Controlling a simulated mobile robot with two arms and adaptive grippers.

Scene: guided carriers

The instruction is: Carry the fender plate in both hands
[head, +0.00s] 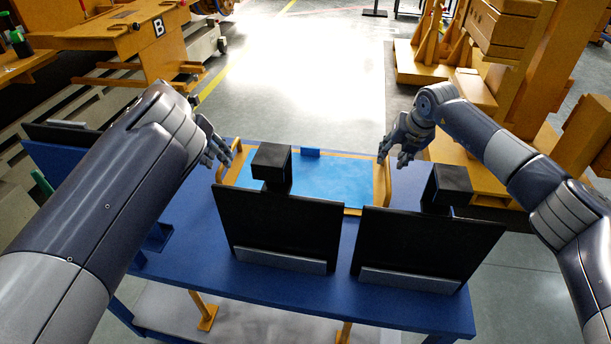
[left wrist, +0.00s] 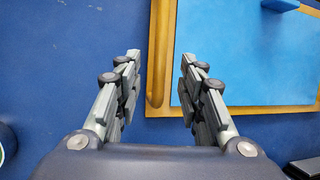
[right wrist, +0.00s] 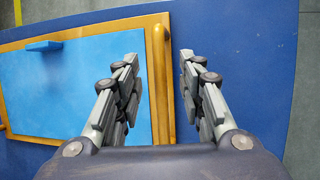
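The fender plate (head: 330,188) is a light blue sheet in an orange frame with a raised orange bar handle at each side. It lies on the blue table (head: 190,225), its near part hidden behind black panels in the head view. My left gripper (head: 218,152) is open above the left handle (head: 228,160); in the left wrist view this handle (left wrist: 157,75) runs between the spread fingers. My right gripper (head: 396,158) is open above the right handle (head: 387,182); in the right wrist view this handle (right wrist: 160,85) lies between the spread fingers, with gaps at both sides.
Two black panels (head: 280,228) (head: 425,245) with box-shaped tops stand at the table's near side. Orange fixtures stand behind left (head: 125,30) and at the right (head: 485,35). The grey floor (head: 310,90) beyond the table is clear.

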